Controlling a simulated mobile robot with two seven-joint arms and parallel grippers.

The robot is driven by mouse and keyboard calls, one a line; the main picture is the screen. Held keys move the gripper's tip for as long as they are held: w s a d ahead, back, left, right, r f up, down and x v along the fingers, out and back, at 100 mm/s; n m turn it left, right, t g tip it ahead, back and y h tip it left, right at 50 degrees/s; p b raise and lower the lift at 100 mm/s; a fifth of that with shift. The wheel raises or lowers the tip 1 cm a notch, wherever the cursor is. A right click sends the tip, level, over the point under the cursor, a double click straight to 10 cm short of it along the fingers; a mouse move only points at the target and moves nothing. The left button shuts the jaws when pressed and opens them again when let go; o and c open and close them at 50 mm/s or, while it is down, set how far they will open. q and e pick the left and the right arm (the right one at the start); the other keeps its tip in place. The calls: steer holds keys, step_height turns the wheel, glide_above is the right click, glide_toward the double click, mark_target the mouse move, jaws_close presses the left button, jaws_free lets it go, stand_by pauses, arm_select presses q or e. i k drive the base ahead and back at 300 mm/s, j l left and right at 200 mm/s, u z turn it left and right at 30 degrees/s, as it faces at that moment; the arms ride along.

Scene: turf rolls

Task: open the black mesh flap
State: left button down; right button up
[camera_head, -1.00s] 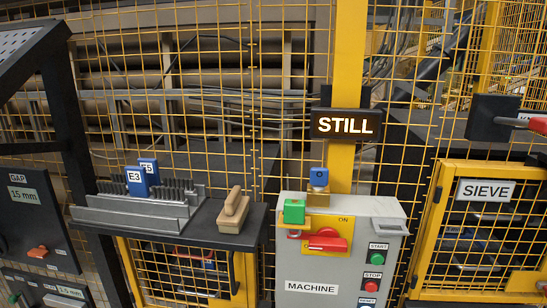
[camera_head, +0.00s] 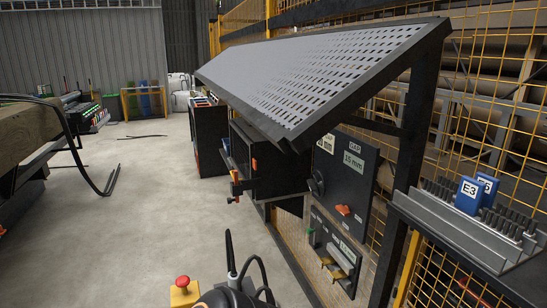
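A large sloping panel (camera_head: 322,68) with a black frame and a light grey perforated face juts out from the yellow mesh fence at the upper middle. It is the only mesh-like hinged-looking part I see, but I cannot tell whether it is the black mesh flap. No handle or latch shows on it. Neither of my grippers is in view.
Below the panel is a black board (camera_head: 345,180) with a 15 mm label and a knob. A black cabinet (camera_head: 268,165) stands beyond it. A grey rack (camera_head: 470,225) holds blue tags at the right. The concrete floor (camera_head: 135,215) at left is open.

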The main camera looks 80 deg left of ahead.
mark_target(252, 162)
steer(key=u, duration=3.2)
steer(key=j+u, duration=0.15)
steer(key=u, duration=0.25)
steer(key=j+u, duration=0.2)
steer(key=u, duration=0.15)
steer(key=i+j, duration=0.1)
steer(key=j, duration=0.2)
steer(key=i+j+u, duration=0.15)
steer(key=j, duration=0.45)
steer(key=i+j+u, duration=0.4)
steer(key=i+j, duration=0.3)
steer(key=i+j+z, duration=0.2)
steer(key=i, duration=0.15)
steer(key=i+z, duration=0.15)
steer(key=i, duration=0.25)
steer(key=i+j+z, duration=0.2)
steer(key=i+z, duration=0.45)
steer(key=i, duration=0.15)
steer(key=i+j+z, duration=0.1)
steer(key=i+z, duration=0.35)
steer(key=i, duration=0.15)
